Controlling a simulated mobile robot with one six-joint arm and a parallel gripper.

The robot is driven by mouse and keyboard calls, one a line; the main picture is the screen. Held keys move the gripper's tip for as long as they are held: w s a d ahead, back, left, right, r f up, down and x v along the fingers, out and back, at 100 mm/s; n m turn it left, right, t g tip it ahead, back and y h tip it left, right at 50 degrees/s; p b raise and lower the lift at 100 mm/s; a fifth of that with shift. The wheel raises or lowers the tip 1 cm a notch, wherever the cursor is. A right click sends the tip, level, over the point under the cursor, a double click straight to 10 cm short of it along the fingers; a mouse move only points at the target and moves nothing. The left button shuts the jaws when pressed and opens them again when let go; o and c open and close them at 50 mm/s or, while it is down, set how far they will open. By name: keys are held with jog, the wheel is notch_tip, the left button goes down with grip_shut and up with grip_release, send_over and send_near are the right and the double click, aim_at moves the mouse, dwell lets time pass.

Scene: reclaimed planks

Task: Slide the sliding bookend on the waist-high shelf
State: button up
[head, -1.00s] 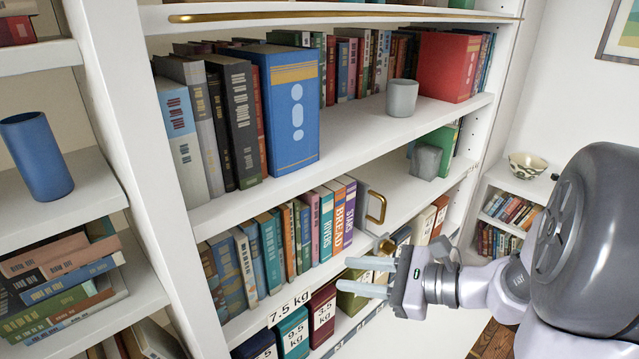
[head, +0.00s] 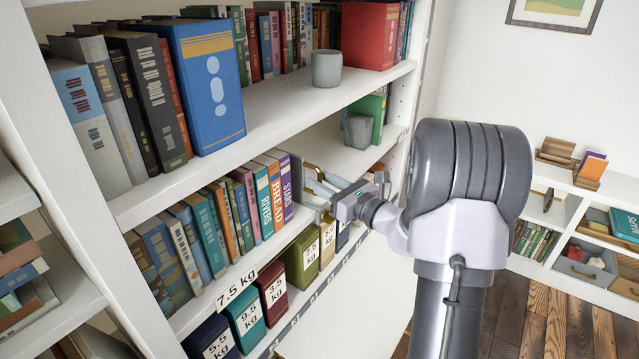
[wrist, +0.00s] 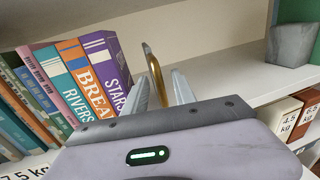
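The sliding bookend, a grey plate (head: 298,180) with a brass handle (wrist: 154,72), stands at the right end of the book row on the waist-high shelf, beside the purple STARS book (wrist: 105,58). My gripper (head: 318,192) reaches in at the front of this shelf, at the bookend. In the wrist view my gripper (wrist: 163,88) has its two pale fingers apart, with the brass handle upright between them. A gap shows between the handle and the right finger; contact on the left is unclear. My gripper and the handle hide most of the plate.
Bare shelf (wrist: 225,75) lies right of the bookend, up to a grey block (wrist: 289,44) and a green book (head: 371,110). The shelf above carries books and a grey cup (head: 327,68). Labelled weight boxes (head: 302,256) stand on the shelf below.

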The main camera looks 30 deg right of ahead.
jog(key=shift+w+a, duration=0.1)
jog(key=shift+w, duration=0.25)
grip_shut()
dwell(1.2)
